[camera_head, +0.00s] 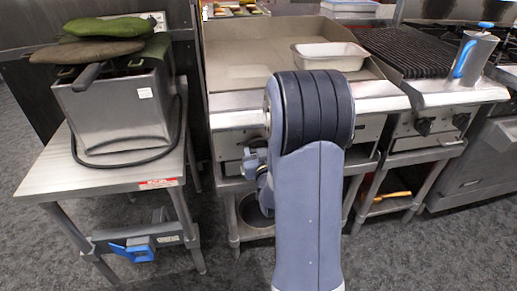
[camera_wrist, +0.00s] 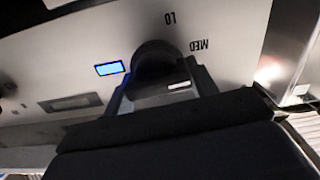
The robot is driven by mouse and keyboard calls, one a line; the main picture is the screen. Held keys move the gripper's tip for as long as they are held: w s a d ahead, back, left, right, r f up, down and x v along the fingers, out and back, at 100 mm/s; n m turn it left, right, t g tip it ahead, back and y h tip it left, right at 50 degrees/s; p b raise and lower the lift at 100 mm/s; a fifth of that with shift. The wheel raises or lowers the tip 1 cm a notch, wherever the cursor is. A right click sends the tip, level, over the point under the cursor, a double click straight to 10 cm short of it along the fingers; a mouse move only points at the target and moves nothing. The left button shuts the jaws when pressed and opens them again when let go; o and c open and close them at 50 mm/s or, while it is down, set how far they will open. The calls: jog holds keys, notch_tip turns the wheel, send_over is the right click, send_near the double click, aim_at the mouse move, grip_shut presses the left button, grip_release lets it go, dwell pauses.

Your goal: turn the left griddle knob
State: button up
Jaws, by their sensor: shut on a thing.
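The griddle (camera_head: 240,60) is the flat steel cooktop at the middle of the head view, with its front panel partly behind my arm. In the wrist view, a dark round knob (camera_wrist: 153,57) sits on the griddle's pale front panel (camera_wrist: 225,35). "LO" and "MED" are printed beside it, and appear turned over in this view. My gripper (camera_wrist: 163,87) is shut on the knob, with a finger on each side of it. In the head view my arm hides the knob and the fingertips.
A blue lit rectangle (camera_wrist: 109,68) is on the panel beside the knob. A white tray (camera_head: 328,57) rests on the griddle. A fryer (camera_head: 118,110) stands on a steel table (camera_head: 50,178) at left. A grill with knobs (camera_head: 423,126) is at right. Grey floor shows in front.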

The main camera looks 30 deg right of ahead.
jog(key=m+b, duration=0.4)
jog(key=shift+d+f, duration=0.15)
jog(key=shift+f, duration=0.05)
jog(key=m+b, duration=0.4)
jog(key=m, duration=0.1)
jog(key=shift+s+d, duration=0.1)
jog(key=shift+d, duration=0.05)
jog(key=m+b, duration=0.2)
jog(key=m, duration=0.3)
jog(key=shift+d+f, duration=0.1)
jog(key=m+b, duration=0.1)
jog(key=m, duration=0.3)
jog(key=shift+f+m, duration=0.1)
jog(key=shift+m, duration=0.3)
jog(key=shift+b, duration=0.3)
jog(key=o, duration=1)
